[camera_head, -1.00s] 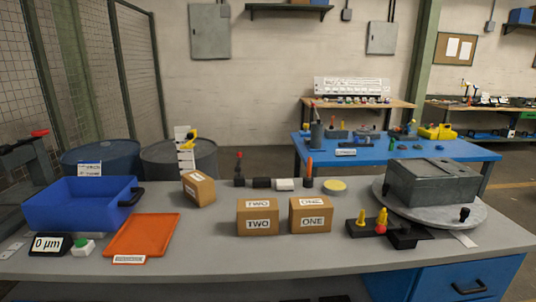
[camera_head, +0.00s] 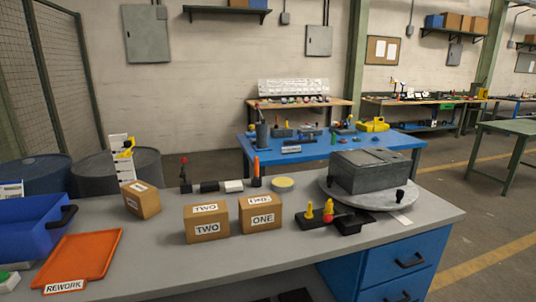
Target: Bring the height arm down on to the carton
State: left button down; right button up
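Two more brown cartons stand to the right, one labelled TWO (camera_head: 207,228) and one labelled ONE (camera_head: 262,219). The foot of the scale is hidden behind the angled carton. Neither of my grippers is in view.
A blue bin (camera_head: 30,232) and an orange REWORK tray (camera_head: 80,258) lie at the left. A grey metal box (camera_head: 369,172) sits on a round turntable (camera_head: 330,190) at the right. Small black, white and orange-topped items line the back. The bench front centre is clear.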

aim_at(130, 143)
jog(key=k, duration=0.6)
jog(key=u, duration=0.7)
jog(key=i, duration=1.4)
jog(key=z, duration=0.5)
